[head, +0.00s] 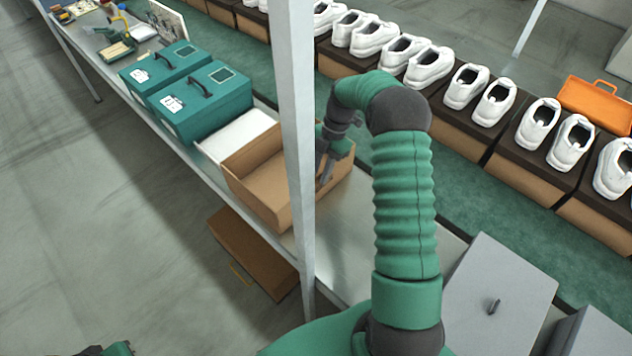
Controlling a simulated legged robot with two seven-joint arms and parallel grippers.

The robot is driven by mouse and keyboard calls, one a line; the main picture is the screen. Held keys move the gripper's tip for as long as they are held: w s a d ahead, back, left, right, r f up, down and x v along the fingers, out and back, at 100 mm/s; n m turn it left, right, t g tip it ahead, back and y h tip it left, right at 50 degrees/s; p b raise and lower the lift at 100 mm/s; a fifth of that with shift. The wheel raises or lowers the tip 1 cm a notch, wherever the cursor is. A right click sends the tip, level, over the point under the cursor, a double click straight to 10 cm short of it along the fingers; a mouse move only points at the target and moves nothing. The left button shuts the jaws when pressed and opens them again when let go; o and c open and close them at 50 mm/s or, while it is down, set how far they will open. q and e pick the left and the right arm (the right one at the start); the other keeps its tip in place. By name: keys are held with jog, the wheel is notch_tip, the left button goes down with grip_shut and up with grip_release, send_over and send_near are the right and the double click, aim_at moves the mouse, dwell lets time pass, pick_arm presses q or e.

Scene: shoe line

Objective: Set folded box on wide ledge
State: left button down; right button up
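An open brown cardboard box (262,187) stands upright on a long grey metal ledge (345,255). Its inside looks empty, and a white flap or sheet (236,135) lies at its far left side. My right gripper (325,172) is at the box's right wall, with its dark fingers pointing down. A grey post partly hides the box and the gripper, so I cannot tell whether the fingers are closed on the wall. My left gripper is not visible; only a bit of green and dark arm shows at the bottom left edge.
The grey upright post (296,110) stands in front of the box. Two green cases (205,105) sit left of it on the ledge. White shoes (430,65) on brown boxes line the green conveyor behind. Grey cabinets (495,300) stand at lower right.

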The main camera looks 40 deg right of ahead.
jog(key=v, duration=0.7)
jog(key=shift+r, duration=0.35)
jog(key=shift+f, duration=0.1)
